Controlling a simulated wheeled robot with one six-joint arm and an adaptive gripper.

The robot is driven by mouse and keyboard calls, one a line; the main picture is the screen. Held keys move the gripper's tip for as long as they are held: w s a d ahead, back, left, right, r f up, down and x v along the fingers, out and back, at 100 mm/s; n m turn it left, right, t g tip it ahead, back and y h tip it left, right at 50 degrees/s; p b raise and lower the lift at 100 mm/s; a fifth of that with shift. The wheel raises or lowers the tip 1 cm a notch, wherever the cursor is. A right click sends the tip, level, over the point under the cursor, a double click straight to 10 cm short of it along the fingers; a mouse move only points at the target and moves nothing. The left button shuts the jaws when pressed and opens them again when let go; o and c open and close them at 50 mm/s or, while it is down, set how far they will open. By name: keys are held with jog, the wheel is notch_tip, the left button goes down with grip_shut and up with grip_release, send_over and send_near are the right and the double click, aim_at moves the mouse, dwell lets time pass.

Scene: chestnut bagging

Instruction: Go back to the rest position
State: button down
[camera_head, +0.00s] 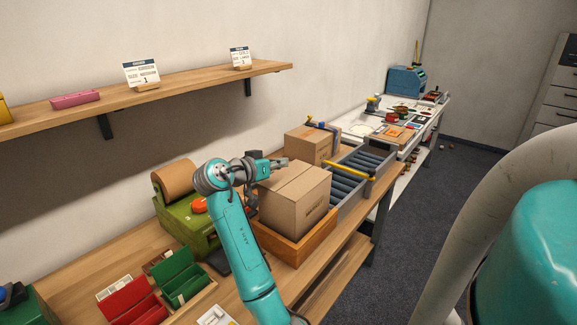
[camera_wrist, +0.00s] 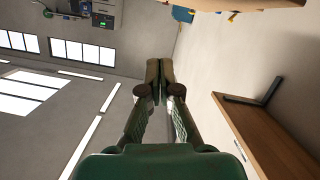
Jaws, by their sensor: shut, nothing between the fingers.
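My gripper (camera_head: 279,162) is at the end of my teal arm, above the bench and in front of the wall, close to the top back edge of a closed cardboard box. In the wrist view my gripper (camera_wrist: 159,72) has its fingertips together with nothing between them. The cardboard box (camera_head: 312,204) sits in a wooden tray (camera_head: 318,237) on the bench. I cannot tell from this angle whether the gripper touches the box.
A second cardboard box (camera_head: 311,145) stands behind, beside a roller conveyor (camera_head: 347,187). A green tape machine (camera_head: 187,222) is left of my arm. A wooden shelf (camera_head: 190,84) runs along the wall above and also shows in the wrist view (camera_wrist: 262,140). The floor (camera_head: 430,215) at right is clear.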

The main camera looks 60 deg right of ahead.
jog(key=shift+v, duration=2.45)
jog(key=shift+s, duration=0.15)
